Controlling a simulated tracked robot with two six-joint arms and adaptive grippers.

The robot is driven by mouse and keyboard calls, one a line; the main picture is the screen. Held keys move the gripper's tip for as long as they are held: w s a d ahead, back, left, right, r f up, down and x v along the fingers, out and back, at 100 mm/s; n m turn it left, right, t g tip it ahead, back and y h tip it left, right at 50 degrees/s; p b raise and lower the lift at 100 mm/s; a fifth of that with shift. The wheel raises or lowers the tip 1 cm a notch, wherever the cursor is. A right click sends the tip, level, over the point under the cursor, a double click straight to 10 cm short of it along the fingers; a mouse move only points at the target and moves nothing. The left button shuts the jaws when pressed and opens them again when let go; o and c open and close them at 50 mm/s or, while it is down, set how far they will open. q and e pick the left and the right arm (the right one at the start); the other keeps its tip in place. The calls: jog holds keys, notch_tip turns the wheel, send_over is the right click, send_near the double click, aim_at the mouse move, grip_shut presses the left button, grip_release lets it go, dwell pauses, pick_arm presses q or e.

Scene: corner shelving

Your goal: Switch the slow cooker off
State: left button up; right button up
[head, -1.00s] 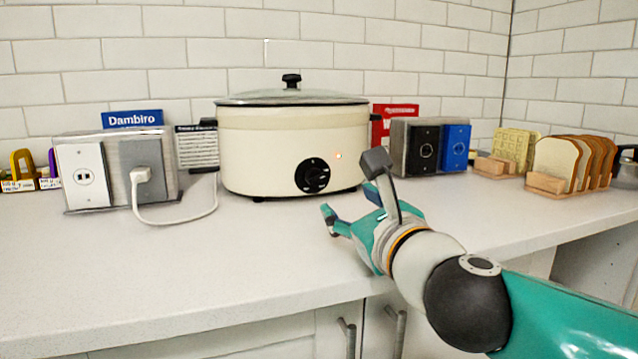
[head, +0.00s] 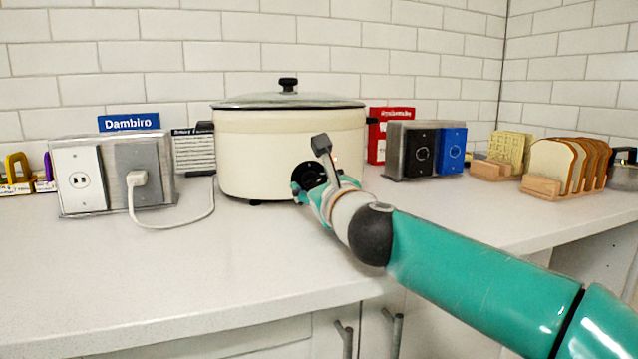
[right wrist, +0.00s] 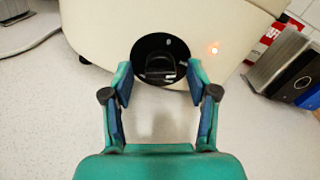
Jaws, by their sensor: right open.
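The slow cooker (head: 255,150) is cream with a glass lid and stands at the back of the counter. Its round black dial (head: 307,174) is on the front, partly hidden by my right gripper (head: 316,190) in the head view. In the right wrist view the dial (right wrist: 161,62) sits between and just beyond the open, empty fingers of the right gripper (right wrist: 160,88). My left gripper is not in view.
A socket box with a white plug (head: 137,178) and cord stands left of the cooker. A box with black and blue panels (head: 437,150), a red package (head: 377,150) and a toast rack (head: 545,187) stand to the right. The front counter (head: 190,270) is clear.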

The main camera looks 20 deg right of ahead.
jog(key=c, duration=1)
jog(key=shift+d, duration=0.3)
grip_shut()
jog(key=shift+a, duration=0.2)
